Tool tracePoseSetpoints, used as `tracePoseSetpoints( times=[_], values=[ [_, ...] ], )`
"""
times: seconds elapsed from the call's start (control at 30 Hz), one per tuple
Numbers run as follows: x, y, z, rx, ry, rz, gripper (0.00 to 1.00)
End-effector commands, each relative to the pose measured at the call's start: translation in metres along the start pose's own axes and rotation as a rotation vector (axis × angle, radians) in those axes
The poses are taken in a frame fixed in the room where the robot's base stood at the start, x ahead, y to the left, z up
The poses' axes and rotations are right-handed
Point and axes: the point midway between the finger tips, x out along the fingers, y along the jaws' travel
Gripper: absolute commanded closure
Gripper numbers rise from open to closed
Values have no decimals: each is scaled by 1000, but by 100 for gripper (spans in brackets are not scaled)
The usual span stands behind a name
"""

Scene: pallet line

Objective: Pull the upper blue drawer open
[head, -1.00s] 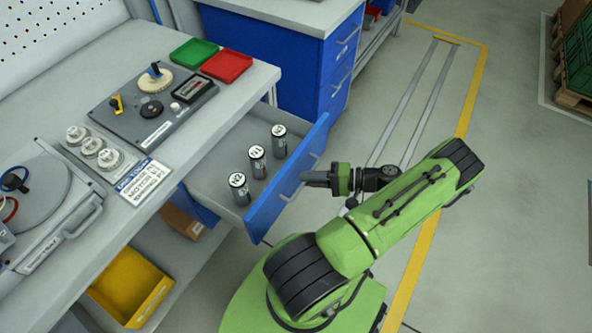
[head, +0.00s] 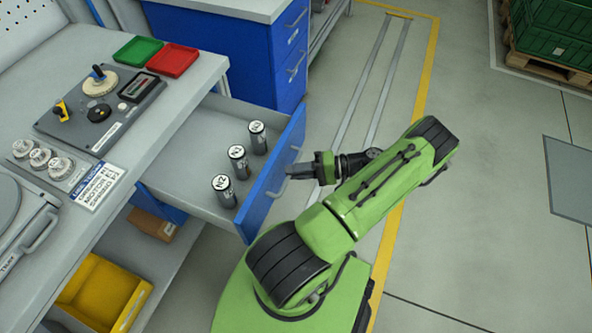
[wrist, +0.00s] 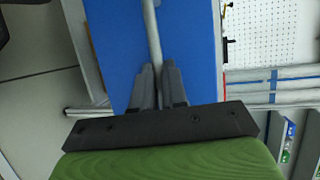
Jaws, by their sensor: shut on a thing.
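The upper blue drawer (head: 259,196) under the grey workbench stands pulled out, its grey inside showing. Several metal cylinders with white lettered tops, such as the front one (head: 223,190), stand upright in it. My gripper (head: 296,172) is at the front of the drawer, shut on the drawer's grey bar handle (head: 277,189). In the wrist view the two dark fingers (wrist: 159,85) lie on either side of the handle bar (wrist: 152,40), with the blue drawer front (wrist: 188,40) behind. The rear of the drawer is hidden under the bench top.
The bench top (head: 150,120) carries a green tray (head: 137,51), a red tray (head: 173,60) and a dark instrument panel (head: 100,108). A yellow bin (head: 103,293) is on the shelf below. Another blue drawer cabinet (head: 255,60) stands behind.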

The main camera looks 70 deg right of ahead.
Motion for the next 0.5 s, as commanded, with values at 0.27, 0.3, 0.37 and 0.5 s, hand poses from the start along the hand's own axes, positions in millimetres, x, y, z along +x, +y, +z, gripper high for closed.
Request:
tracePoseSetpoints(
  times=[0.27,0.3,0.37,0.5],
  values=[
    [0,0,0,1,0,1,66],
    [0,0,0,1,0,1,63],
    [0,0,0,0,0,1,63],
    [0,0,0,0,0,0,63]
  ],
)
